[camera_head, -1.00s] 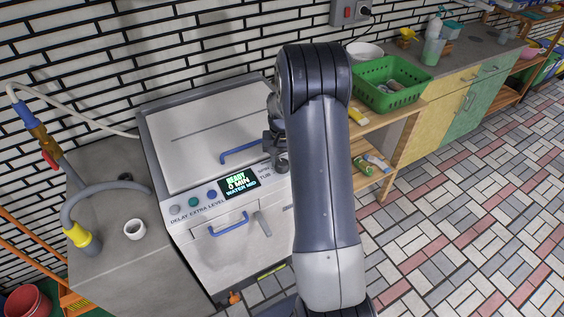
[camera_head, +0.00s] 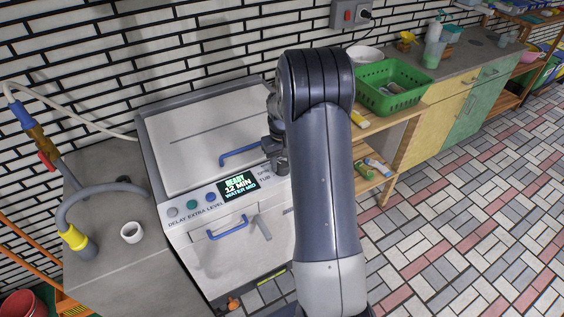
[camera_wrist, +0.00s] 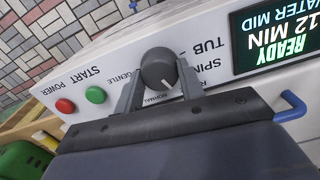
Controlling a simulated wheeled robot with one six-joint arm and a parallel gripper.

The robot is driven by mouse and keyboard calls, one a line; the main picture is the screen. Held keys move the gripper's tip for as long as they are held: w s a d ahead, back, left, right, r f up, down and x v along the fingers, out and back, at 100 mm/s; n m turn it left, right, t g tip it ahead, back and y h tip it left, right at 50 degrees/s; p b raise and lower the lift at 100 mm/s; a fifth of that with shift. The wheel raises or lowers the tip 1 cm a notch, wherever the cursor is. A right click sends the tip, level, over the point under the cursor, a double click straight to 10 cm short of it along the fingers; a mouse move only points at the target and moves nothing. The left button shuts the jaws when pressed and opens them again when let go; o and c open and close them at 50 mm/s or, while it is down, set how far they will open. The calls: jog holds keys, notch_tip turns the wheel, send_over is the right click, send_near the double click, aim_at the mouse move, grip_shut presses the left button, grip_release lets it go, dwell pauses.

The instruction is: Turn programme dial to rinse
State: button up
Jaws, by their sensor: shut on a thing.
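The programme dial (camera_wrist: 160,68) is a dark round knob with a light pointer line on the washer's white panel. In the wrist view my gripper (camera_wrist: 160,85) has its two fingers against either side of the dial, shut on it. Labels TUB, SPIN, GENTLE and NORMAL show around it; part of the label ring is hidden by my fingers, and I see no readable rinse label. The display (camera_head: 236,186) reads READY, 12 MIN, WATER MID. In the head view my arm hides the dial, and my gripper (camera_head: 276,158) is at the panel's right part.
A red POWER button (camera_wrist: 65,106) and a green START button (camera_wrist: 96,95) sit beside the dial. A blue lid handle (camera_head: 240,155) is close to my gripper. A green basket (camera_head: 392,92) stands on the wooden shelf to the right.

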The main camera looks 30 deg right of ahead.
aim_at(282, 164)
jog(key=o, duration=1)
notch_tip(282, 164, up, 11)
jog(key=b, duration=0.1)
jog(key=shift+f, duration=0.15)
notch_tip(282, 164, down, 11)
jog(key=shift+r+p, duration=0.1)
jog(key=shift+p, duration=0.45)
jog(key=shift+m, duration=0.3)
